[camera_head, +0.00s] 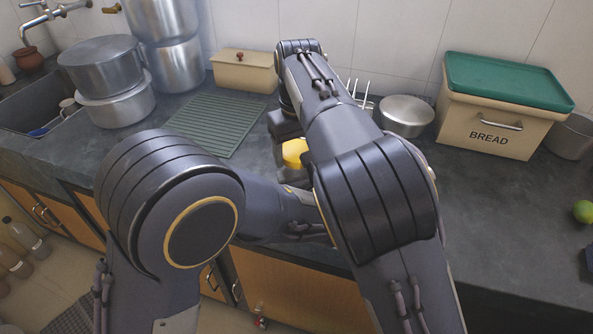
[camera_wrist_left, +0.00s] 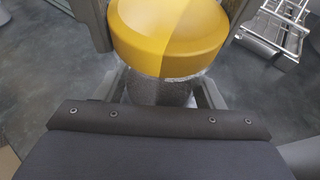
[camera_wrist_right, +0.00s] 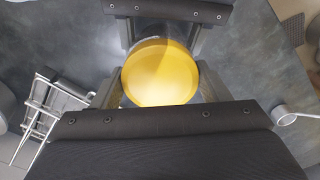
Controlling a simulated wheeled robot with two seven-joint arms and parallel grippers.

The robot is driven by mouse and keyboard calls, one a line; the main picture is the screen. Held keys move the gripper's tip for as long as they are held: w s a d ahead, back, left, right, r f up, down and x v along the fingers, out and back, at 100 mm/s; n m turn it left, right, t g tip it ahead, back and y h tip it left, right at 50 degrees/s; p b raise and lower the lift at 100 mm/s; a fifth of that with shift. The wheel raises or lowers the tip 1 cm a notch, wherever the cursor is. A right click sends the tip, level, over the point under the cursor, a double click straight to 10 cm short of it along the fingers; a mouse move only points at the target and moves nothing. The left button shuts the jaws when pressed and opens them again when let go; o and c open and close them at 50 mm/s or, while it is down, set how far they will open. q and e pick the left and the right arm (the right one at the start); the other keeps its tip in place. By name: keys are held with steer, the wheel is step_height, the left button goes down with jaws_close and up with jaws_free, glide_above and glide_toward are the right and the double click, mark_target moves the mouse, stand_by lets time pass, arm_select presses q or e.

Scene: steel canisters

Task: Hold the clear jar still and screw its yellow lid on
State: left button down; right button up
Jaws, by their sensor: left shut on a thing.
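The yellow lid (camera_head: 295,153) shows partly between my arms in the head view. In the left wrist view the lid (camera_wrist_left: 168,35) sits at the top of the clear jar (camera_wrist_left: 160,90); I cannot tell whether a gap is between them. My left gripper (camera_wrist_left: 160,98) is shut on the jar, low on its side. My right gripper (camera_wrist_right: 160,80) points down from above, with one finger on each side of the lid (camera_wrist_right: 160,75). The fingers are very close to the rim, and I cannot tell whether they press on it. My arms hide most of the jar in the head view.
A green drying mat (camera_head: 214,123), steel pots (camera_head: 115,85) and a beige box (camera_head: 246,72) stand to the left and behind.

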arm_select(q)
steer(key=shift+f, duration=0.1)
arm_select(e)
steer(key=c, duration=0.5)
steer(key=shift+o, duration=0.2)
steer(key=m, duration=0.3)
steer(key=o, duration=1.1)
steer(key=shift+r, duration=0.1)
steer(key=shift+s+r, duration=0.1)
steer(key=shift+r, duration=2.1)
steer(key=shift+o, duration=0.2)
